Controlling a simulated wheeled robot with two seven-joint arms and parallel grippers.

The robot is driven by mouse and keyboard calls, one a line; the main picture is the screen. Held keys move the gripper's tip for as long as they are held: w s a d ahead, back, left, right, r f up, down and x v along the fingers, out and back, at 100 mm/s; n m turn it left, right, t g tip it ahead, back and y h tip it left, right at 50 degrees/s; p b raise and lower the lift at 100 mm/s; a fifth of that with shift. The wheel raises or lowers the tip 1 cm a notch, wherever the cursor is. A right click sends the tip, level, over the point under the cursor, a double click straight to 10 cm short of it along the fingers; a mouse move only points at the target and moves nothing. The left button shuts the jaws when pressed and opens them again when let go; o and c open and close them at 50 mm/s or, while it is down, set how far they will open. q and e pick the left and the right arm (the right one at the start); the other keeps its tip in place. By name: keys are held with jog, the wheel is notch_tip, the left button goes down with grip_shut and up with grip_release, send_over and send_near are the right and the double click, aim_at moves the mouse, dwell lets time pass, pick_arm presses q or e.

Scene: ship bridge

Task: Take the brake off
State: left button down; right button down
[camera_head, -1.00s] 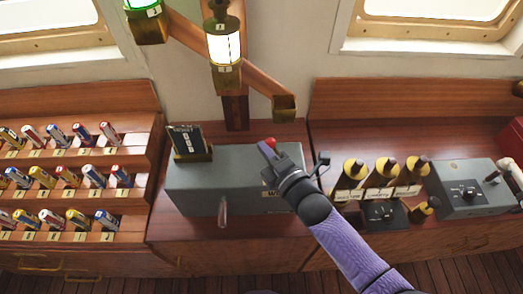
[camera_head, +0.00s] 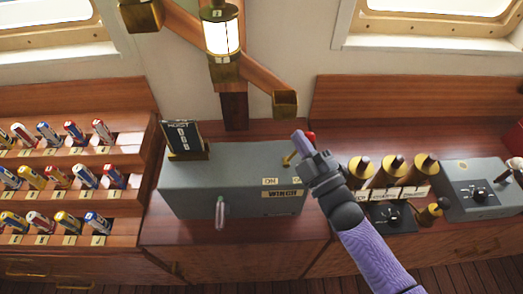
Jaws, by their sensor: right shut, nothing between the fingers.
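The grey winch box (camera_head: 215,185) stands on the wooden counter, with ON and WINCH labels on its front right. A brass lever (camera_head: 288,160) rises from its right end and leans right toward a red knob (camera_head: 311,136). My right gripper (camera_head: 302,143) is shut and empty at the lever's upper part, just left of the red knob. It partly hides the lever and the box's right end; I cannot tell whether it touches them. A pale handle (camera_head: 220,212) hangs at the box's front. No part is legibly marked as a brake. My left gripper is out of view.
A small dark sign (camera_head: 182,136) stands on the box's left end. Racks of coloured cylinders (camera_head: 60,180) are at the left. Brass-topped cylinders (camera_head: 395,170) and a grey control box (camera_head: 480,190) stand at the right. A lit lamp (camera_head: 221,36) hangs above.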

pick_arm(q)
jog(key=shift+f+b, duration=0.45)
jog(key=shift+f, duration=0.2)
pick_arm(e)
jog(key=shift+d+f+m+t, duration=0.15)
jog(key=shift+d+m+t, duration=0.45)
jog(key=shift+m, duration=0.3)
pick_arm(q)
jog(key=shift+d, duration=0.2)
pick_arm(e)
jog(key=shift+d, duration=0.1)
